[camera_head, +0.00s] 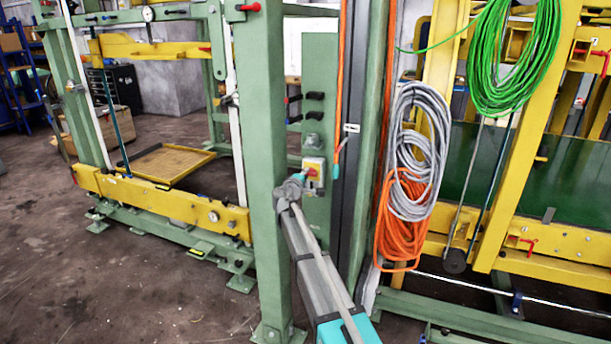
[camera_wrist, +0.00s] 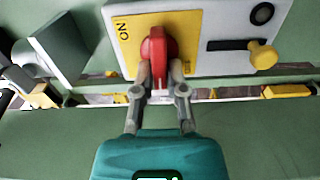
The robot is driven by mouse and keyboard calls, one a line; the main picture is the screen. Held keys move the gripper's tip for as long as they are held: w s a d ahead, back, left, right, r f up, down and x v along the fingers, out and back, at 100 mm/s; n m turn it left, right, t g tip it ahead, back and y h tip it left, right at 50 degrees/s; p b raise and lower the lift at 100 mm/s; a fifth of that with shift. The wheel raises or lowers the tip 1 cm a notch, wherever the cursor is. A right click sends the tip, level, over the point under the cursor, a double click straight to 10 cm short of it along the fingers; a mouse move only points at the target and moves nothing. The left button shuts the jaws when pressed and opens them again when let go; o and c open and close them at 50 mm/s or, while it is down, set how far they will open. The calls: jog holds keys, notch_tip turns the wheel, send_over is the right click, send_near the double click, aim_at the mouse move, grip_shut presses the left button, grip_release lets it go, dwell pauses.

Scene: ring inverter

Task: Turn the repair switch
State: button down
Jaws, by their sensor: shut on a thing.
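The knob's handle runs roughly up and down in that view. The finger contact is too small to see there.
A yellow knob (camera_wrist: 262,55) and a round black button (camera_wrist: 262,13) are on the grey panel right of the switch. A green post (camera_head: 268,150) stands close left of my arm. Grey cable (camera_head: 432,130) and orange cable (camera_head: 395,240) hang to the right.

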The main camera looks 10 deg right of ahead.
jog(key=shift+w+n, duration=0.15)
jog(key=shift+n, duration=0.15)
jog(key=c, duration=0.7)
grip_release()
jog(key=v, duration=1.2)
